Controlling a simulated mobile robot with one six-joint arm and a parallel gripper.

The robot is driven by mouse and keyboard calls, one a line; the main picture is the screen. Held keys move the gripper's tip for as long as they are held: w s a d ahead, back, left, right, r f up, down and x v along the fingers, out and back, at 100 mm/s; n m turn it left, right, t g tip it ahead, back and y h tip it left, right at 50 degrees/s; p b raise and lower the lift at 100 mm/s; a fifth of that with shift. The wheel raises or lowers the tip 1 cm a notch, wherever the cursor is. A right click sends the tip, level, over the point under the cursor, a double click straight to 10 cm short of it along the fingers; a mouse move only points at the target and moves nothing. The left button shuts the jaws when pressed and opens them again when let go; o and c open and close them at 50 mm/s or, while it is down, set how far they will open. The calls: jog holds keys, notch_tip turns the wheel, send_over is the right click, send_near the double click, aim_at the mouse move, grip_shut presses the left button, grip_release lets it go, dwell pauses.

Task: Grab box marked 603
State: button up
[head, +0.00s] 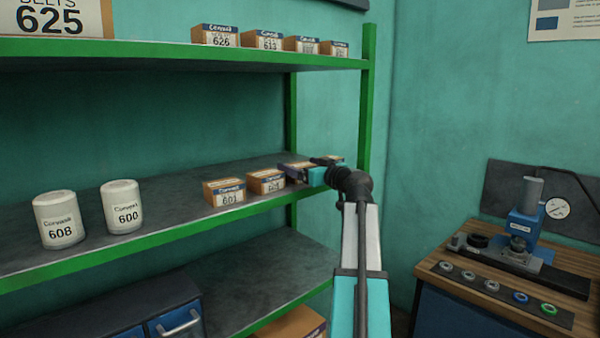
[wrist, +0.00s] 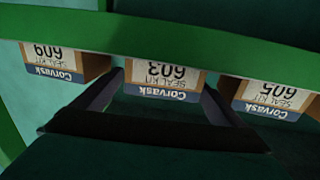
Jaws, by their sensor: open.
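The box marked 603 (wrist: 162,78) is a small brown carton with a white label and blue Corvask band, upside down in the middle of the wrist view. My gripper (wrist: 160,88) is open, with one dark finger on each side of this box. I cannot tell whether the fingers touch it. In the head view my gripper (head: 308,168) is at the right end of the middle shelf and largely hides the box there.
Box 609 (wrist: 52,65) and box 605 (wrist: 272,97) flank it closely. The green shelf edge (wrist: 150,33) crosses the wrist view. Box 601 (head: 225,191) and white cans 600 (head: 122,207) and 608 (head: 60,219) stand further left. A workbench (head: 500,290) is at right.

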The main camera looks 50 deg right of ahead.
jog(key=shift+w+d+p, duration=0.15)
jog(key=shift+w+p, duration=0.3)
jog(key=shift+w, duration=0.6)
jog(key=shift+w+d+p, duration=0.1)
jog(key=shift+w+p, duration=0.35)
jog(key=shift+w, duration=0.55)
jog(key=c, duration=1.3)
jog(key=shift+r, duration=0.15)
jog(key=shift+r+b, duration=0.9)
jog(key=shift+r, duration=0.6)
jog(key=shift+s+a+r+b, duration=0.25)
jog(key=shift+s+a+b, duration=0.45)
jog(key=shift+s+a, duration=1.2)
jog(key=shift+s+a+r+b, duration=0.3)
jog(key=shift+s+a+b, duration=0.6)
jog(key=shift+s, duration=1.6)
jog(key=shift+s+a+r+b, duration=0.25)
jog(key=shift+s+a+b, duration=0.2)
jog(key=shift+s+a, duration=1.55)
